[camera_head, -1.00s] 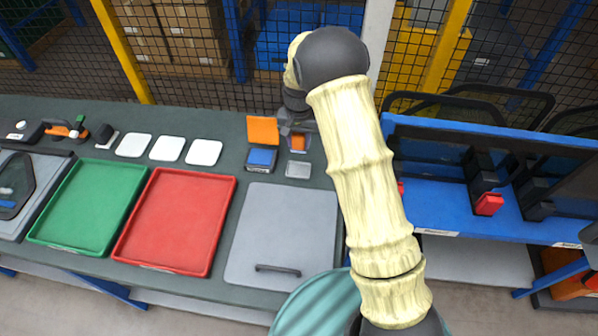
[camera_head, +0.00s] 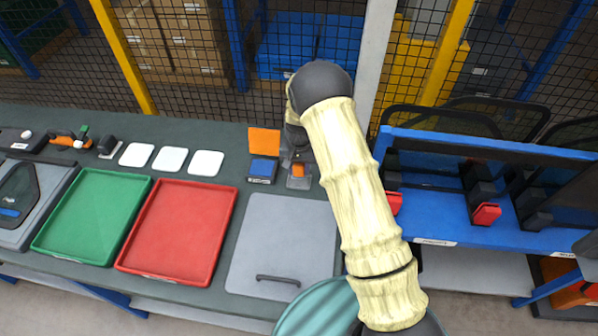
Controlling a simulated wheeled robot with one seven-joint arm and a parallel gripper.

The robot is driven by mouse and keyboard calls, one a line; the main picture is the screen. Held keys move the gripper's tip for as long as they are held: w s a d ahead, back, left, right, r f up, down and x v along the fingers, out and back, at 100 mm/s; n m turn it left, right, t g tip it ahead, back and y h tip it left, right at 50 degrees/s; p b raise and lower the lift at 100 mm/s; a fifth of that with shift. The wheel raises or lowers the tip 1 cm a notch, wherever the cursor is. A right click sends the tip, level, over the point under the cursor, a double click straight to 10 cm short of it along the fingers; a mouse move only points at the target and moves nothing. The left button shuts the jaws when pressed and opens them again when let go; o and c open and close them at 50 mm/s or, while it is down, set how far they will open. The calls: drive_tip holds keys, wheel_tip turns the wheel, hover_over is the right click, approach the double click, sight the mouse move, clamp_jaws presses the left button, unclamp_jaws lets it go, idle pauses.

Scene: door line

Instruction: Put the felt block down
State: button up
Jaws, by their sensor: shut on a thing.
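My gripper (camera_head: 298,172) is at the back of the bench, pointing down, and is shut on a small orange block, which I take for the felt block (camera_head: 298,170). The block is over a small grey square pad (camera_head: 298,184), most of which it and the gripper hide. I cannot tell whether the block touches the pad. The fingers are small and partly hidden by the wrist.
A blue-topped block (camera_head: 262,169) stands close left of my gripper, with an orange square (camera_head: 264,141) behind it. White squares (camera_head: 206,163), a red tray (camera_head: 180,230) and a green tray (camera_head: 93,215) lie further left. A grey panel with a handle (camera_head: 282,240) lies in front.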

wheel_tip(320, 180, down, 3)
drive_tip(key=shift+w+r, duration=0.15)
drive_tip(key=shift+r, duration=0.05)
drive_tip(key=shift+s+f, duration=0.15)
drive_tip(key=shift+s, duration=0.1)
drive_tip(key=o, duration=1)
drive_tip(key=shift+o, duration=0.2)
drive_tip(key=shift+w, duration=0.1)
wheel_tip(320, 180, up, 12)
drive_tip(key=shift+r+b, duration=0.2)
drive_tip(key=shift+b, duration=0.9)
